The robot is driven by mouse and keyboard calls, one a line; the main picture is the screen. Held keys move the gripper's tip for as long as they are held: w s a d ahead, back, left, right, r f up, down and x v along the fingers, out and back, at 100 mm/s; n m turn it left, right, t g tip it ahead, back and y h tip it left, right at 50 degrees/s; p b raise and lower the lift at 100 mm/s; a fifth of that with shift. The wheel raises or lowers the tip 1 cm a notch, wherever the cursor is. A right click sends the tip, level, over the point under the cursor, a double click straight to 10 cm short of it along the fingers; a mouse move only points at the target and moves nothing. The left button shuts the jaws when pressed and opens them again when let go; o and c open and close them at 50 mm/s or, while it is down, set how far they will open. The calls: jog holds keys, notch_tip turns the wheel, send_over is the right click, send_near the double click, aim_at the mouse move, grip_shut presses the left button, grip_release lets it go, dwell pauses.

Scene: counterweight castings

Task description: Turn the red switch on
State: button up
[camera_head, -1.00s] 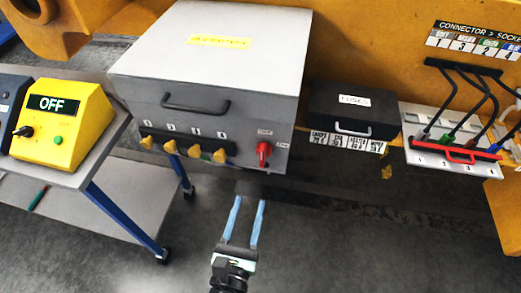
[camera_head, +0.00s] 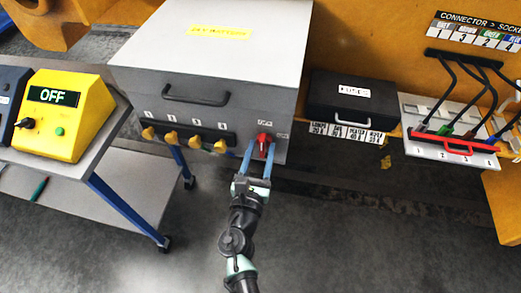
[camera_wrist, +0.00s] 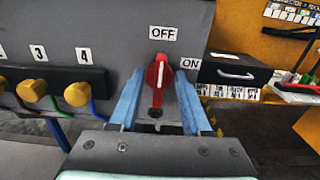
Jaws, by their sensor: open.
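The red switch (camera_head: 264,141) is on the front of the grey box (camera_head: 215,85), at its lower right. In the wrist view the red switch (camera_wrist: 158,75) is a round red knob with a handle, its upper end toward the OFF label (camera_wrist: 163,33). The ON label (camera_wrist: 190,64) is to its right. My gripper (camera_head: 259,149) is open, with its two blue fingers on either side of the switch. In the wrist view my gripper (camera_wrist: 157,98) has a finger left and right of the knob, with visible gaps; I cannot tell whether either touches.
Several yellow knobs (camera_head: 170,138) line the box front to the left. A black fuse case (camera_head: 352,103) and a connector panel (camera_head: 450,140) are to the right. A yellow control box (camera_head: 62,115) reading OFF stands on a cart at left. The floor below is clear.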

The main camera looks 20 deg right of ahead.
grip_shut()
jog(key=shift+f, duration=0.1)
dwell(0.4)
jog(key=m+b, duration=0.3)
jog(key=shift+s+d+f+m, duration=0.1)
jog(key=shift+f+m, duration=0.05)
jog(key=shift+m, duration=0.15)
jog(key=m+b, duration=0.4)
jog(key=m, duration=0.1)
jog(key=shift+s+d+f+m, duration=0.15)
jog(key=shift+d+m, duration=0.05)
jog(key=shift+m, duration=0.1)
jog(key=m+b, duration=0.4)
jog(key=m, duration=0.1)
jog(key=shift+d+f, duration=0.1)
jog(key=shift+f, duration=0.15)
jog(key=shift+m+b, duration=1.5)
jog(key=shift+m, duration=0.4)
